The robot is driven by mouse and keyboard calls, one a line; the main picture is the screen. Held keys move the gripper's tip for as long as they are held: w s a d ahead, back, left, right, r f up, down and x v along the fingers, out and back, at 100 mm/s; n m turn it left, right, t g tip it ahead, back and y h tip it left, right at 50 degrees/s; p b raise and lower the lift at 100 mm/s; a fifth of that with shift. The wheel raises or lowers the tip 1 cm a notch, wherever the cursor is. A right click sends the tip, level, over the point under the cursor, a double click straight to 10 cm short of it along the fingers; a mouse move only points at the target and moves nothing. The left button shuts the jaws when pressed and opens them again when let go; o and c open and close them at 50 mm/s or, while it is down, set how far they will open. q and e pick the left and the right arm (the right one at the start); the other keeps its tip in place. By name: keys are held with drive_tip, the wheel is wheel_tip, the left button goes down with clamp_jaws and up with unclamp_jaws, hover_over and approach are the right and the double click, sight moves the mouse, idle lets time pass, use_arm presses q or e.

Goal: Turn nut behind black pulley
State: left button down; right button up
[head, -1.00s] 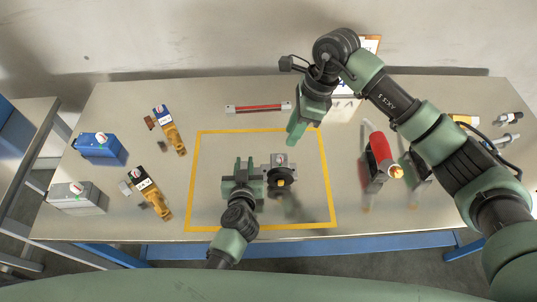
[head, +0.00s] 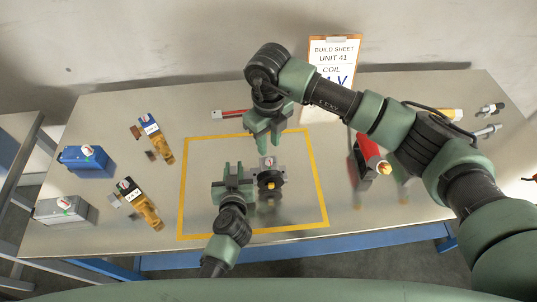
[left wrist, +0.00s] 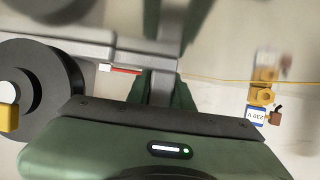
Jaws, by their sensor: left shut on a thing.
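The black pulley (head: 270,182) with a yellow hub stands on a grey block (head: 267,162) inside the yellow taped square. It also shows at the left edge of the left wrist view (left wrist: 40,95). My left gripper (head: 232,176) is just left of the pulley. It is shut on the grey bar (left wrist: 160,92) of the pulley unit, seen between its fingers. My right gripper (head: 268,144) hovers at the back of the square, behind and above the unit. Its fingers look apart and empty, pointing down. I cannot make out the nut behind the pulley.
Two yellow-brown valves with coils, blue (head: 150,125) and black (head: 128,190), lie left of the square. A blue box (head: 87,162) and a grey box (head: 65,210) stand further left. A build sheet (head: 333,62) stands behind.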

sight(268, 159)
wheel_tip(268, 159, down, 6)
drive_tip(key=shift+f, duration=0.25)
